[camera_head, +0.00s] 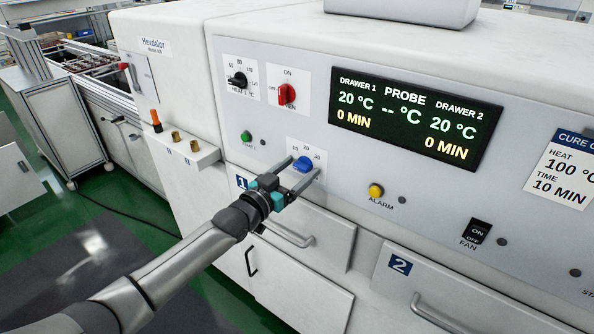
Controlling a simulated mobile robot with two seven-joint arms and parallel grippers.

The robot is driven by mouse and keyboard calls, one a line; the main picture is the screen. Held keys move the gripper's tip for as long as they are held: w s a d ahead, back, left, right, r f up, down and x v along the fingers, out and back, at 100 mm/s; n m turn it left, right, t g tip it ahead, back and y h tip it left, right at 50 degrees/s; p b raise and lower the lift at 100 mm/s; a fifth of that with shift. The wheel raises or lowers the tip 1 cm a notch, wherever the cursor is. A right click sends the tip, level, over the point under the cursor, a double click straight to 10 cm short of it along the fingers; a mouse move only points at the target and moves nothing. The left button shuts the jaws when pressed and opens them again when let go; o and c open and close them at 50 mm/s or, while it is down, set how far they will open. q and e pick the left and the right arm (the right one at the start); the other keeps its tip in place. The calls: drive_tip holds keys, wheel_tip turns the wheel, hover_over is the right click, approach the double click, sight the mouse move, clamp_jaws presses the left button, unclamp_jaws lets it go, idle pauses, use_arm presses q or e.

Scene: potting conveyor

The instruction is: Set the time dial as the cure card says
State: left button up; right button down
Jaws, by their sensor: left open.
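The blue time dial (303,163) sits on a small white scale plate above drawer 1, with 10, 20 and 30 marked around it. My left gripper (297,171) is open, with one finger on each side of the dial; whether they touch it I cannot tell. The fingers hide part of the plate. The cure card (566,172) at the right edge is partly cut off and reads heat 100 °C, time 10 MIN. The display (415,117) shows 20 °C and 0 MIN for both drawers, and dashes for the probe. My right gripper is not in view.
A black heat knob (238,80) and a red switch (287,94) are above the dial. A green button (246,136) is left of it, a yellow alarm button (376,190) right. Drawer handles (287,233) stick out below. A black fan switch (475,234) is further right.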

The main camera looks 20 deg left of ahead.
use_arm(q)
clamp_jaws()
idle(0.7)
